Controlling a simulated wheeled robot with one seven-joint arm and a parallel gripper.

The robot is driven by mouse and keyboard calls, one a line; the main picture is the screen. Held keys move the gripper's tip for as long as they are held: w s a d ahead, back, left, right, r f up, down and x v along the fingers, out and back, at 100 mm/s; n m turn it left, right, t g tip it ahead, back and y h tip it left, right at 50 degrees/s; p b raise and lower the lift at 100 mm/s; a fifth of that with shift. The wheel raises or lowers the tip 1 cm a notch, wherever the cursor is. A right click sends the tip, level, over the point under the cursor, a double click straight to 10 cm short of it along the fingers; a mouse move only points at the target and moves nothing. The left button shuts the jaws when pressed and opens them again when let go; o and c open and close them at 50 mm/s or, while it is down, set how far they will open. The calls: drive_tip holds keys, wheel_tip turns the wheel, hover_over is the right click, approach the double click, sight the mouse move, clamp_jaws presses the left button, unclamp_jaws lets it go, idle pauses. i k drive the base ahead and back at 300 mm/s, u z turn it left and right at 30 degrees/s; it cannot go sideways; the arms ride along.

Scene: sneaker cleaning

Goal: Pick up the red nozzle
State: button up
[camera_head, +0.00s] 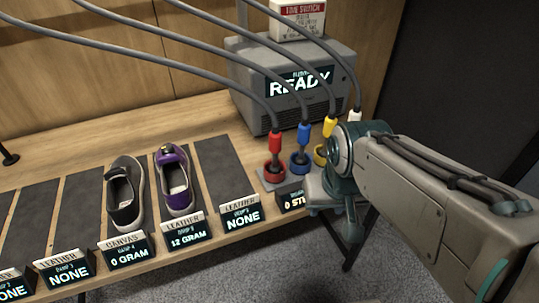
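The red nozzle (275,143) stands upright in a red ring holder on the bench, with a grey hose running up and left from its top. A blue nozzle (304,137) and a yellow nozzle (329,128) stand to its right in matching holders. A white nozzle top (355,117) shows farther right; its lower part is hidden by my arm. My gripper (328,199) is at the bench's front right, to the right of the red nozzle and apart from it. Its fingers cannot be made out clearly, and I see nothing held.
A grey machine (258,95) reading READY stands behind the nozzles, with a white box (298,18) on top. A black shoe (124,194) and a purple shoe (175,181) rest on dark mats to the left. Signs line the front edge. Hoses cross above the bench.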

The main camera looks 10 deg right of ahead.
sight(275, 136)
drive_tip(key=u, duration=1.15)
drive_tip(key=i, duration=0.45)
drive_tip(key=z, duration=0.65)
